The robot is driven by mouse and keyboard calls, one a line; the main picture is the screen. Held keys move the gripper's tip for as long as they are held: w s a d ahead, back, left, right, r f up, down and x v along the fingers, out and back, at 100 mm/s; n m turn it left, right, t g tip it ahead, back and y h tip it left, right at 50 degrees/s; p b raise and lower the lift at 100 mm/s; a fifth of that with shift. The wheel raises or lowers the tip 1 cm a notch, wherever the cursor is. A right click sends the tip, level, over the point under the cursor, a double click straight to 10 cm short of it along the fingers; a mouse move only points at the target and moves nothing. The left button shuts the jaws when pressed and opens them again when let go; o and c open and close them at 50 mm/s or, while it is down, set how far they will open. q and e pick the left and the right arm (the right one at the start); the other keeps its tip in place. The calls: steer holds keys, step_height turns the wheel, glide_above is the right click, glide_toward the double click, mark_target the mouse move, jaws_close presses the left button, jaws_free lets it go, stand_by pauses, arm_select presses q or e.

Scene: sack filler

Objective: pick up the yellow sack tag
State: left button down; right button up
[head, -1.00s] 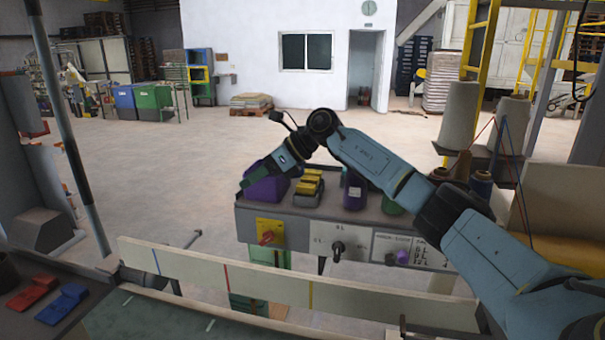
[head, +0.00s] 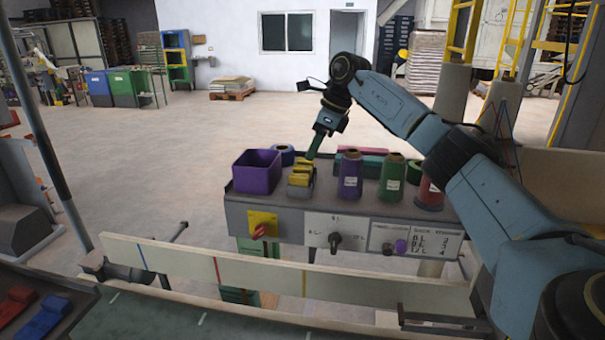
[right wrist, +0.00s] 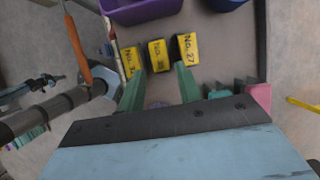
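Three yellow sack tags (head: 300,174) stand in a row in a grey holder on the bench shelf. In the right wrist view the left tag (right wrist: 131,61) seems to read No. 3, the middle tag (right wrist: 158,55) is hard to read, and the right tag (right wrist: 187,47) reads No. 27. My right gripper (head: 311,155) points down just above the tags. In the right wrist view its green fingers (right wrist: 158,70) are apart with nothing between them, in line with the middle tag. Contact with a tag does not show. My left gripper is out of view.
A purple bin (head: 257,172) stands left of the tags. A purple thread cone (head: 350,177) and a green cone (head: 392,180) stand to the right. A pink-and-teal block (head: 362,161) lies behind. A pale board (head: 180,262) runs across the front.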

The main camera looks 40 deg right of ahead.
mark_target(305, 163)
steer(key=p+x, duration=0.1)
steer(key=x, duration=0.4)
steer(key=shift+w+a+f, duration=0.1)
steer(key=shift+w, duration=0.1)
steer(key=c, duration=0.7)
